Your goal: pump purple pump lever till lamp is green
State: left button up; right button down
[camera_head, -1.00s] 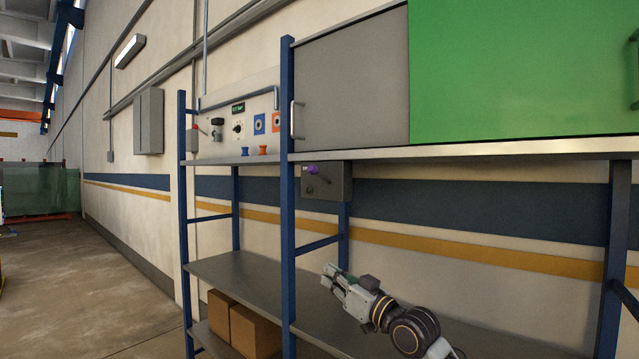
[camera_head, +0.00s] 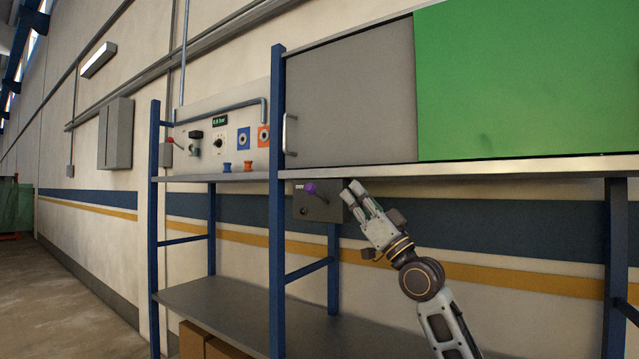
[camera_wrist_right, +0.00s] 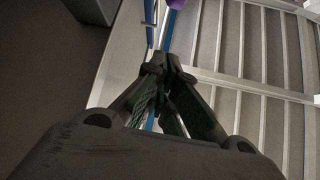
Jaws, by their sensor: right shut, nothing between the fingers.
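The purple pump lever (camera_head: 311,188) sticks out of a dark grey box (camera_head: 319,207) hung under the upper shelf, behind the blue post. My right gripper (camera_head: 352,188) is shut and empty, raised just right of the box. In the head view a small gap shows between its fingertips and the lever. In the right wrist view its fingertips (camera_wrist_right: 160,64) meet, and part of the purple lever (camera_wrist_right: 251,3) shows at the top edge. A small green-lettered display (camera_head: 219,121) sits on the white panel. I cannot make out a lamp on the pump box. My left gripper is out of view.
The white panel (camera_head: 200,140) carries a red-knobbed lever, a dial and blue and orange ports. A blue post (camera_head: 277,230) stands left of the pump box. The upper shelf edge (camera_head: 450,169) runs just above my right gripper. The lower shelf (camera_head: 230,310) is bare.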

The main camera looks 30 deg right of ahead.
aim_at(319, 195)
jog(key=shift+p+x, duration=2.3)
jog(key=shift+x, duration=2.6)
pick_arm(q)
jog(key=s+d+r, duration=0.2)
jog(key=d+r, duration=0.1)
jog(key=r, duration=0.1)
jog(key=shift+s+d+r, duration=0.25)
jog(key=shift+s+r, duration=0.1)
pick_arm(e)
jog(key=shift+w+a+f, duration=0.2)
jog(key=shift+w+f, duration=0.05)
jog(key=shift+f, duration=0.35)
jog(key=shift+w+a+f, duration=0.2)
jog(key=shift+w+f, duration=0.1)
jog(key=shift+f, duration=0.3)
jog(key=shift+w+a+f, duration=0.2)
jog(key=shift+w+f, duration=0.05)
jog(key=shift+f, duration=0.3)
